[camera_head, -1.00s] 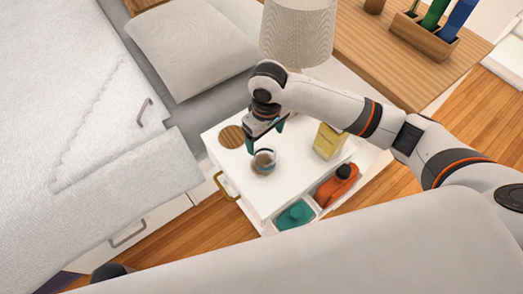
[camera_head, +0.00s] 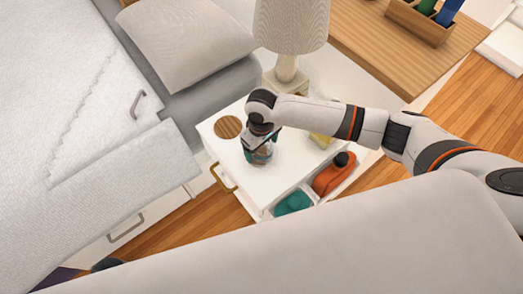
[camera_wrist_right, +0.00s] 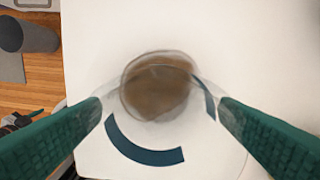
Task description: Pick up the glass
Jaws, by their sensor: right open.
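The glass (camera_head: 262,158) is a small clear tumbler with a brown-looking inside, standing on the white bedside table (camera_head: 283,172). In the head view my right gripper (camera_head: 259,149) is over it and partly hides it. In the right wrist view the glass (camera_wrist_right: 158,85) is seen from above, between and just beyond the two green fingers. The right gripper (camera_wrist_right: 160,108) is open, with a finger on either side of the glass; I cannot tell if either touches it. My left gripper is not in view.
A round wooden coaster (camera_head: 228,127) lies left of the glass. A lamp (camera_head: 290,28) stands behind, and a yellow item (camera_head: 321,140) is partly hidden by my right arm. An orange bottle (camera_head: 333,176) and a teal item (camera_head: 293,203) sit in front compartments. The bed (camera_head: 80,110) is left.

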